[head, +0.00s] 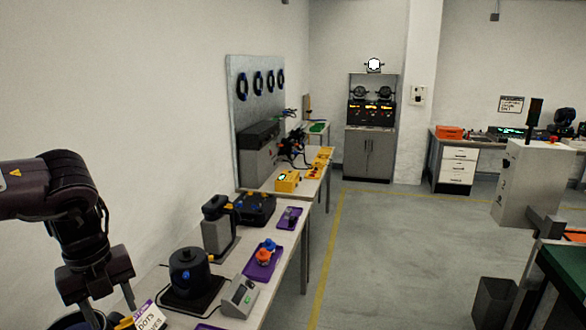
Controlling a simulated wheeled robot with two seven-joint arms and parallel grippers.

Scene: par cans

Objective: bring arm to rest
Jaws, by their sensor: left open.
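My left arm comes in from the left edge, and its gripper (108,306) points down at the lower left, over the near end of the workbench. Its two fingers are apart. A white label card (150,317) with printed words stands just right of the fingers; I cannot tell whether they touch it. A dark round container (68,321) shows partly below the gripper, cut off by the bottom edge. My right gripper is not in view.
The bench along the left wall holds a dark pot-like device (189,268), a grey box with a display (239,297), a purple tray (262,263) with orange and blue items, and a yellow box (288,181). The floor (390,250) in the middle is clear. A grey bin (493,302) stands right.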

